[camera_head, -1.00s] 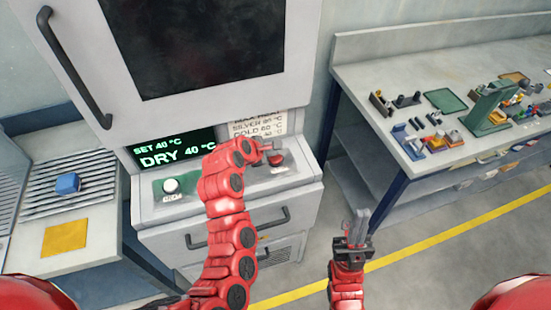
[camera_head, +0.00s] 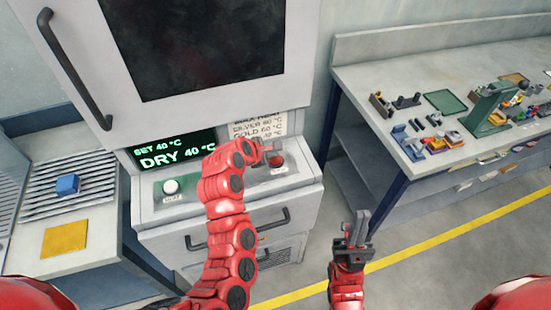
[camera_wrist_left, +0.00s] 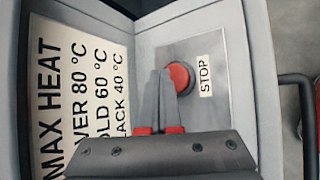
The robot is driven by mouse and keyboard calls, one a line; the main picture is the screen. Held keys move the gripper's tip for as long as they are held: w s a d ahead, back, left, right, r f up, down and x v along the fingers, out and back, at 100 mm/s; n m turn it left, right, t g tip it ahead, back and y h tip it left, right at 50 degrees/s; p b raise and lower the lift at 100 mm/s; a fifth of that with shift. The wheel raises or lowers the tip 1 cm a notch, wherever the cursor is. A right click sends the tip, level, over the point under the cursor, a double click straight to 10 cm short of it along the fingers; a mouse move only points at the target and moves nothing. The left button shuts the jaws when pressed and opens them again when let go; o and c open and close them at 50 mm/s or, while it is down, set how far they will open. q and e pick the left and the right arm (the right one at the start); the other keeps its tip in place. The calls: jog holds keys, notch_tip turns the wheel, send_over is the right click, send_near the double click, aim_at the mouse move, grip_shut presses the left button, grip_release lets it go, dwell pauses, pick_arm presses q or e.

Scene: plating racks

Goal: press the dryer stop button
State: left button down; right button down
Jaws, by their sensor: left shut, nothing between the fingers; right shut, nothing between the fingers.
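The dryer (camera_head: 300,178) stands in the middle, with a lit display (camera_head: 172,150) reading "SET 40 °C" and "DRY 40 °C". Its red stop button (camera_head: 277,161) is on the right of the sloped panel. In the left wrist view the red button (camera_wrist_left: 180,77) sits on a metal plate beside a "STOP" label (camera_wrist_left: 205,75). My left gripper (camera_head: 268,150) is shut and empty. Its fingertips (camera_wrist_left: 165,75) overlap the button's left edge in the wrist view; I cannot tell if they touch it.
A white button (camera_head: 171,186) is on the panel's left. A heat-limit sign (camera_head: 257,124) is above the stop button. A side table with a blue block (camera_head: 67,184) and yellow square (camera_head: 65,238) stands left. A bench (camera_head: 365,75) with several parts stands right. Floor between is clear.

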aim_at(273, 161)
dwell(0.8)
pick_arm(q)
jog(key=shift+f, duration=0.4)
jog(key=shift+f+b, duration=0.35)
jog(key=shift+f, duration=0.15)
dwell(0.8)
jog(key=shift+r, duration=0.1)
jog(key=shift+r+p, duration=0.6)
jog(key=shift+r, duration=0.2)
jog(key=shift+r+p, duration=1.5)
jog(key=shift+r, duration=1.1)
jog(key=shift+f, duration=0.1)
